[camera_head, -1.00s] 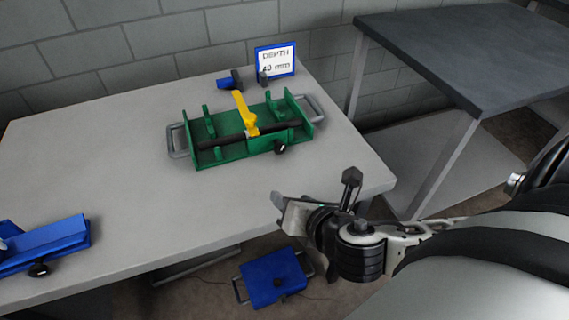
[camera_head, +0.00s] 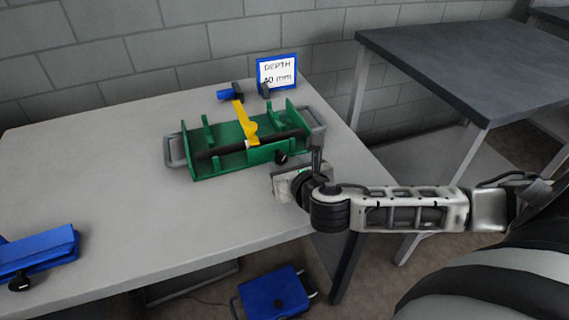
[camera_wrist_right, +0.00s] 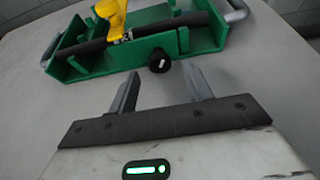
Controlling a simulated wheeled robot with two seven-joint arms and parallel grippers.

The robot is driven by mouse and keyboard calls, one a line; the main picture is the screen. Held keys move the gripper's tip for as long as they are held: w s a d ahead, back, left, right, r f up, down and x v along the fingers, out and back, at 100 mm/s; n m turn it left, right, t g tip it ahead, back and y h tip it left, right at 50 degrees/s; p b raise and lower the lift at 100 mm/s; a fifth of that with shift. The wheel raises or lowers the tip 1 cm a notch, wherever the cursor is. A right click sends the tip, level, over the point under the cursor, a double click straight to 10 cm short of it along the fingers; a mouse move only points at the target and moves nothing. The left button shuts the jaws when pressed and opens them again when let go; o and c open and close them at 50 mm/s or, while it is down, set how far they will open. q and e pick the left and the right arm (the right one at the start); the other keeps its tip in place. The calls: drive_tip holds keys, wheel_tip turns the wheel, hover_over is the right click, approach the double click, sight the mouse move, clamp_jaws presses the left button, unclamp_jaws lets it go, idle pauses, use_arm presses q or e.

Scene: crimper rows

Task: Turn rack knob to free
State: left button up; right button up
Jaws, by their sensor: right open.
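The green rack (camera_head: 204,165) stands on the light grey table, with a dark bar lying along it and a yellow lever (camera_head: 244,120) standing up from it. The black rack knob (camera_head: 281,157) sits on the rack's front side. It shows more closely in the right wrist view (camera_wrist_right: 160,61), with a pale mark on its face. My right gripper (camera_wrist_right: 163,84) is open and empty; its two fingers point toward the knob, which is just beyond the tips, apart from them. In the head view the right gripper (camera_head: 284,172) is at the rack's near right corner. My left gripper is not in view.
A blue-framed sign (camera_head: 277,73) reading "DEPTH 40 mm" and a small blue tool (camera_head: 230,93) stand behind the rack. A blue rack (camera_head: 40,253) is at the table's left. Another blue piece (camera_head: 274,297) is low by the floor. A dark table (camera_head: 470,55) stands right.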

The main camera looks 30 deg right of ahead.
drive_tip(key=shift+x, duration=1.15)
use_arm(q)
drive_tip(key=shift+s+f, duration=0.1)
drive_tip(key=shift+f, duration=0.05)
